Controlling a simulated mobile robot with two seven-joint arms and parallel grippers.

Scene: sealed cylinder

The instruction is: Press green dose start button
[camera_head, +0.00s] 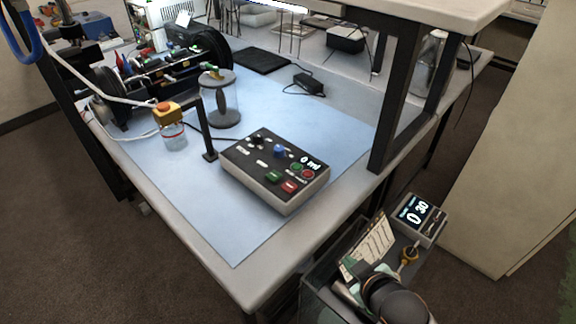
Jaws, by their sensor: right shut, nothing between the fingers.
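A control box (258,187) with a black top sits on the blue mat, towards the table's front edge. A rectangular green button (274,177) is near its front edge, beside a rectangular red button (290,186). A smaller round green button (296,167) and a round red one sit below the "0 ml" display (310,161). The button labels are too small to read. My right gripper (347,291) is at the bottom right, partly hidden by my dark wrist. It is shut and empty, well apart from the box. My left gripper is out of view.
A black post (206,137) stands left of the box. A clear cylinder (222,105) and a yellow-topped jar (173,132) stand behind it. A shelf leg (397,90) rises at the right. A bin with a timer (413,216) stands below the table. The mat's front (218,225) is clear.

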